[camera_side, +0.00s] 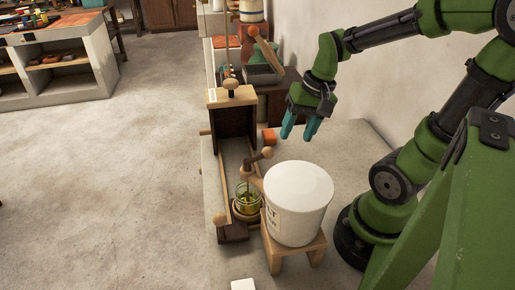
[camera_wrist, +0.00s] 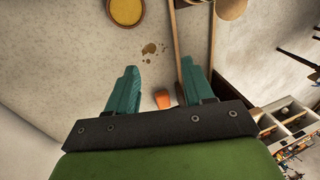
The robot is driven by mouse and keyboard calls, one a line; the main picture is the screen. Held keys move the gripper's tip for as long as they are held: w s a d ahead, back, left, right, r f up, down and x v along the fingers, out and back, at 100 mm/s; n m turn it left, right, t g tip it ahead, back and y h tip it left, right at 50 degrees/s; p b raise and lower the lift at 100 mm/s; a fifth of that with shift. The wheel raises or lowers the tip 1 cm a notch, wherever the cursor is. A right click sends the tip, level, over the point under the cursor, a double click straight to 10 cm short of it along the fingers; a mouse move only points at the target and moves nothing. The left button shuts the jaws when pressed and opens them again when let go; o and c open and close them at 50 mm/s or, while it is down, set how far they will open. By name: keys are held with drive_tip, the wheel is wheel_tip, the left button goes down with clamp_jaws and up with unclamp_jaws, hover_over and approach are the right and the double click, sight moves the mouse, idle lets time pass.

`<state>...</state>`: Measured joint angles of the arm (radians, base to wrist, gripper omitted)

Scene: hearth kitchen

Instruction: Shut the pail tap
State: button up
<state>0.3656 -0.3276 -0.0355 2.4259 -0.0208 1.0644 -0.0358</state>
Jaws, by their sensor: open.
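The white pail (camera_side: 292,215) stands upright on a small wooden stool (camera_side: 316,250) in the side view. A wooden tap (camera_side: 252,176) with a dark lever and round knob (camera_side: 267,153) is at the pail's left side, above a glass jar (camera_side: 246,205) with yellow-green contents. Whether anything flows from the tap is too small to tell. My gripper (camera_side: 300,126) hangs above and behind the pail, apart from pail and tap. Its teal fingers are open and empty, also in the wrist view (camera_wrist: 155,88). The tap is not clearly visible in the wrist view.
A wooden trough with a dark upright box (camera_side: 232,120) runs along the left. Brown spots (camera_wrist: 150,49) mark the counter near a yellow-filled round dish (camera_wrist: 126,12).

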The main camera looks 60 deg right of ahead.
sight(272, 149)
drive_tip(key=s+d+f+m+g+y, duration=0.2)
drive_tip(key=s+d+f+m+y, duration=0.35)
drive_tip(key=m+y, duration=0.55)
drive_tip(key=w+r+m+t+y, duration=0.3)
drive_tip(key=r+t+y, duration=0.1)
drive_tip(key=t+y, duration=0.1)
drive_tip(key=x, duration=1.5)
drive_tip(key=shift+w+a+f, duration=0.25)
drive_tip(key=shift+a, duration=0.1)
